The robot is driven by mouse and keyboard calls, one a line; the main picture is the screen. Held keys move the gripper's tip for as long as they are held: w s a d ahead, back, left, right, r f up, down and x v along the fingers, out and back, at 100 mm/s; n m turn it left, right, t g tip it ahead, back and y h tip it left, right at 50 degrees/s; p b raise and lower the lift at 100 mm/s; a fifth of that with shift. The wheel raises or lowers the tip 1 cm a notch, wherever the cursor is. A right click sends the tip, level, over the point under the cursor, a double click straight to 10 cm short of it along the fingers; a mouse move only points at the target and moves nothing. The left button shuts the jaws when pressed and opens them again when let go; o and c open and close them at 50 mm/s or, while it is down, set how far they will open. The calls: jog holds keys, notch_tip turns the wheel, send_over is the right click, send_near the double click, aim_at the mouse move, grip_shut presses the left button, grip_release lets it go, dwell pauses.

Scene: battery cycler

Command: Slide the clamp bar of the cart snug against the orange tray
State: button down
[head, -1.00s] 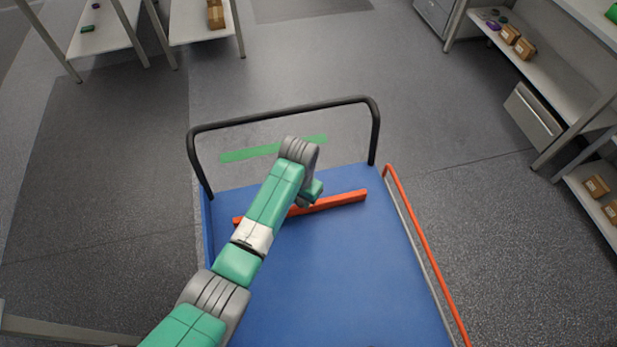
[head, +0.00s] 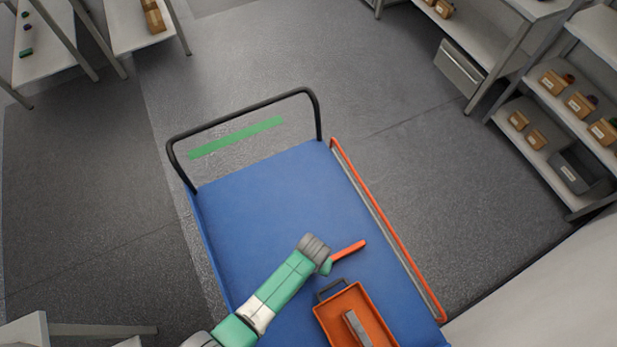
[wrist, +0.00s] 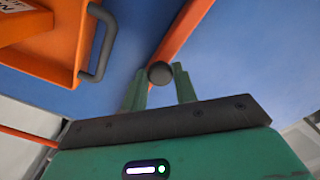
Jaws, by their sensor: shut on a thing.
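The blue cart (head: 260,195) has an orange-red clamp bar (head: 350,250) lying across its deck, partly hidden by my arm. The orange tray (head: 338,302) sits on the deck just nearer than the bar, with a dark handle facing it; a gap of deck shows between them. In the wrist view the bar (wrist: 186,35) ends in a dark round knob between the fingers of my gripper (wrist: 160,85), which is shut on it. The tray (wrist: 72,40) and its grey handle show at the upper left there. In the head view my arm hides the fingers.
A black push handle (head: 245,112) stands at the cart's far end. An orange side rail (head: 390,225) runs along its right edge. Shelves with boxes (head: 555,82) stand at the right. The far part of the deck is clear.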

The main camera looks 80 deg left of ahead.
jog(key=shift+w+d+p, duration=0.15)
jog(key=shift+w+d, duration=0.1)
jog(key=shift+d, duration=0.55)
jog(key=shift+w+d+p, duration=0.1)
jog(key=shift+w+d, duration=0.1)
jog(key=shift+d, duration=0.65)
jog(key=shift+w+d+p, duration=0.15)
jog(key=shift+w+d, duration=0.1)
jog(key=shift+d, duration=0.55)
jog(key=c, duration=1.1)
grip_release()
jog(key=shift+w, duration=0.1)
notch_tip(320, 180, up, 8)
jog(key=p, duration=0.1)
jog(key=shift+f, duration=0.15)
